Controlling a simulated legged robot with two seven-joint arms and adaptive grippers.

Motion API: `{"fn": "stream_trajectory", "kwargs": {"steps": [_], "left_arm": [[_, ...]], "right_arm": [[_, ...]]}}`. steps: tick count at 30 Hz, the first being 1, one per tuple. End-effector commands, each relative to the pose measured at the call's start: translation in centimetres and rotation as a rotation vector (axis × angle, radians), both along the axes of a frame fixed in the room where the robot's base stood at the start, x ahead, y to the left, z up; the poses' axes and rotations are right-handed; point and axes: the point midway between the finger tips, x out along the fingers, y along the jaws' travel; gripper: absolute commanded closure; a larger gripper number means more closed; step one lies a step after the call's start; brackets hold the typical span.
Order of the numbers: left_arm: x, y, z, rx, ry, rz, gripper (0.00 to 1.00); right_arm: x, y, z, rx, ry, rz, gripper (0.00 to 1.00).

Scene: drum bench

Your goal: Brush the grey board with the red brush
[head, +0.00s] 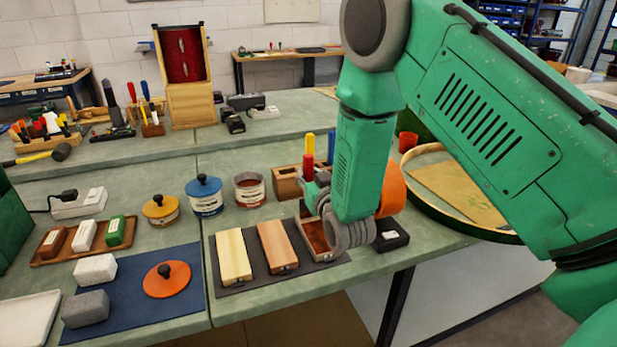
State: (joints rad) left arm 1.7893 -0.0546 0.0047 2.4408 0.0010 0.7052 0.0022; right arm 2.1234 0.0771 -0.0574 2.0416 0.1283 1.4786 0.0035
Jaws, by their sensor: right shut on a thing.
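My right gripper (326,198) is low over the bench, above the open wooden box and close to upright handles coloured red and yellow (310,155). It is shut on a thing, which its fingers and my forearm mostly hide. I cannot make out the red brush for certain. A flat dark grey board (228,291) lies near the front edge, with a pale wooden box (233,256), a brown-lidded box (277,247) and an open box with a red inside (315,237) on it. My left gripper is not in view.
Cans, including a blue one (204,194), stand behind. A black block (391,235) and a big round drum frame (420,211) are at the right.

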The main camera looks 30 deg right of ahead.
Motion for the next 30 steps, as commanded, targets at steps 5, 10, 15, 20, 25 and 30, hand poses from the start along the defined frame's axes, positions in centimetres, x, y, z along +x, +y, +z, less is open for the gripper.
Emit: {"fn": "stream_trajectory", "kwargs": {"steps": [5, 10, 15, 20, 25, 30], "left_arm": [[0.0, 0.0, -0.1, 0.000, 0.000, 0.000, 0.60], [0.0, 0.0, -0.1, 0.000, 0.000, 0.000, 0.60], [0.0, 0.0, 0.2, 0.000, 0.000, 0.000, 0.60], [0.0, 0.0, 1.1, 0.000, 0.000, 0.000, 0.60], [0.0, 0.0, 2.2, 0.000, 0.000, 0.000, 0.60], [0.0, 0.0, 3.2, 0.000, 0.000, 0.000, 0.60]], "right_arm": [[0.4, -0.1, 0.0, 0.000, 0.001, 0.000, 1.00], [0.4, -0.1, 0.0, 0.000, 0.001, 0.000, 1.00], [0.4, -0.1, 0.3, 0.000, 0.001, 0.000, 1.00], [0.4, -0.1, 1.6, 0.000, -0.001, 0.000, 1.00], [0.4, -0.1, 3.0, 0.000, -0.001, 0.000, 1.00], [0.4, -0.1, 4.3, 0.000, -0.001, 0.000, 1.00]]}}
